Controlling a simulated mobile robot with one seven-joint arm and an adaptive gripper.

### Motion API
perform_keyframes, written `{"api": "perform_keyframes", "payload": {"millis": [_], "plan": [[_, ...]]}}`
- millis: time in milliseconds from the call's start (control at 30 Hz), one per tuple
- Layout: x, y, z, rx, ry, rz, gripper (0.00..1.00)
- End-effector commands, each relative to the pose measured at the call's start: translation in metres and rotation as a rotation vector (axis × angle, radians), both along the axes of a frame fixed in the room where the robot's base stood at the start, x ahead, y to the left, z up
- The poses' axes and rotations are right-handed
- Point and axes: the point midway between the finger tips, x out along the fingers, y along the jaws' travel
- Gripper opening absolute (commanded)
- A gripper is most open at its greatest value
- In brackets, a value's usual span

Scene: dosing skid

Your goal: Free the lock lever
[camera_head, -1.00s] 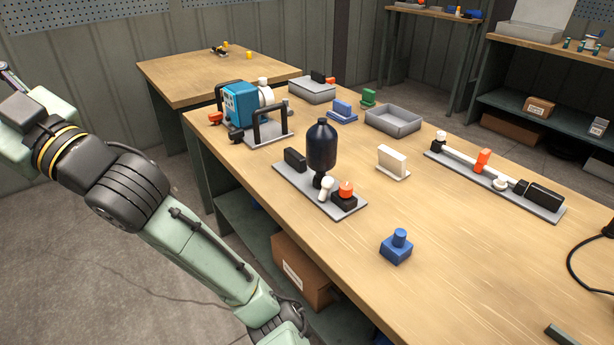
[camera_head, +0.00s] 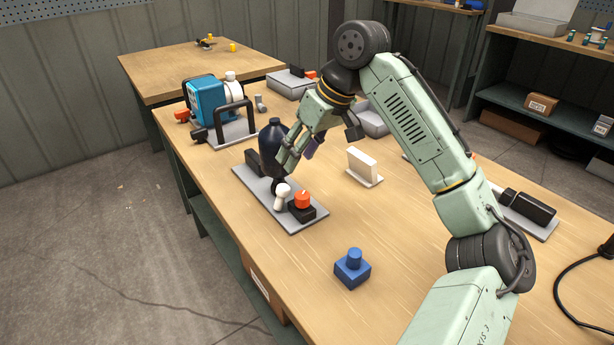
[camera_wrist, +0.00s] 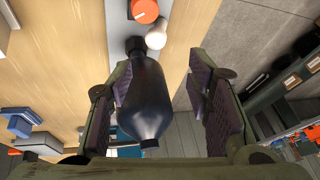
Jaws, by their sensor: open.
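At the plate's near end are a white round-headed part (camera_head: 282,192) and an orange knob (camera_head: 302,199) on a black base. My gripper (camera_head: 297,155) is open beside the bottle. In the wrist view the bottle (camera_wrist: 148,100) shows between the spread fingers, nearer the left one; I cannot tell whether it touches. The orange knob (camera_wrist: 145,10) and white part (camera_wrist: 157,36) show beyond it. I cannot tell which part is the lock lever.
A teal pump unit (camera_head: 204,97) with black handles stands at the back left. A white upright block (camera_head: 361,164) and a blue block with a peg (camera_head: 352,268) stand nearby. A black cylinder (camera_head: 527,206) lies at the right.

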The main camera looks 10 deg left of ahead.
Motion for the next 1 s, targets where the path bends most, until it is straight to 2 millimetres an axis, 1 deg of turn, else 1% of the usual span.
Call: {"api": "perform_keyframes", "payload": {"millis": [167,267,600,700,833,1000], "plan": [[-0.001,-0.003,-0.003,-0.008,0.011,-0.003,0.46],[0.0,0.001,-0.013,-0.008,0.011,-0.003,0.46],[0.004,0.027,-0.069,-0.008,0.01,-0.005,0.46],[0.005,0.033,-0.083,-0.007,0.011,-0.004,0.46],[0.007,0.038,-0.094,-0.008,0.009,-0.005,0.46],[0.007,0.041,-0.098,-0.005,0.007,-0.005,0.46]]}}
